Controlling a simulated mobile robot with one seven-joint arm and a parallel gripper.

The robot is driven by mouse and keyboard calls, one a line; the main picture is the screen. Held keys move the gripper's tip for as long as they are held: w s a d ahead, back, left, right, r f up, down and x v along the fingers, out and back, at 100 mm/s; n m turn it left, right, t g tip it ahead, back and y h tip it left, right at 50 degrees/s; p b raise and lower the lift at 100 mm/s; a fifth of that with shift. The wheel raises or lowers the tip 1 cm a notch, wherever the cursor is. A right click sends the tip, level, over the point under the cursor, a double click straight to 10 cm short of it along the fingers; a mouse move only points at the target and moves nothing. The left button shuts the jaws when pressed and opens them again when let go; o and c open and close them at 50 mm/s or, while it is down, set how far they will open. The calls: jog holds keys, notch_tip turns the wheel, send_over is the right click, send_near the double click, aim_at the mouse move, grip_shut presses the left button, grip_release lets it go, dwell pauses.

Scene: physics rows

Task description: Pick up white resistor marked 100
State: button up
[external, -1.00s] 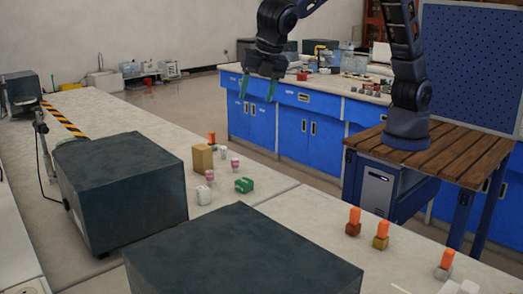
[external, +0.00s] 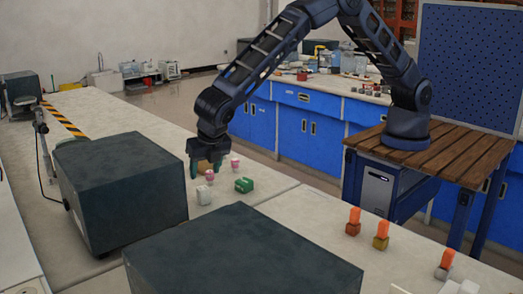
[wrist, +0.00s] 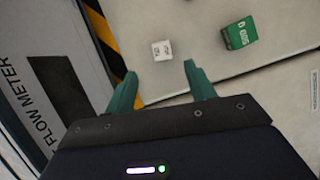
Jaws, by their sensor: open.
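A small white block with dark marking (wrist: 162,50) lies on the bench in the wrist view, just beyond my fingertips and roughly centred between them. Its marking is too small to read. A white block (external: 204,195) stands on the bench in the external view, below and in front of my gripper, and it appears to be the same one.
A green block (wrist: 239,33) lies to the right of the white block; it also shows in the external view (external: 244,185). Pink-and-white pieces (external: 235,163) stand close by. A large dark box (external: 120,190) is to the left, another (external: 240,255) in front. A flow meter panel (wrist: 50,85) is at left.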

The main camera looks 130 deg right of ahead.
aim_at(204, 189)
jog(key=x, duration=1)
jog(key=shift+s+a+f, duration=0.1)
jog(key=c, duration=1.1)
